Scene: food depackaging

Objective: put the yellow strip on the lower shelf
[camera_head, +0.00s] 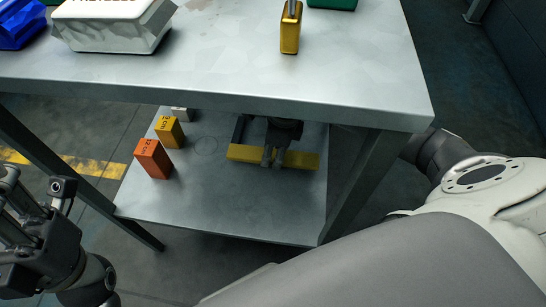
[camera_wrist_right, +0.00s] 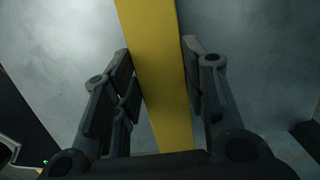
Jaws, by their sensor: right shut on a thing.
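The yellow strip (camera_head: 303,160) is a long flat bar lying crosswise over the lower shelf (camera_head: 225,205) in the head view. My right gripper (camera_head: 273,158) reaches in under the table top and is shut on the strip near its middle. In the right wrist view the strip (camera_wrist_right: 158,70) runs between the two fingers of the right gripper (camera_wrist_right: 160,85). Whether the strip touches the shelf or is just above it I cannot tell. My left gripper (camera_head: 40,215) is at the lower left, outside the table, and its finger opening is unclear.
An orange block (camera_head: 153,158) and a yellow block (camera_head: 169,131) stand on the shelf's left side. The table top (camera_head: 230,60) overhangs the shelf and carries a white package (camera_head: 112,25), a gold block (camera_head: 290,35), and blue and green items. A table leg (camera_head: 365,185) stands right of the strip.

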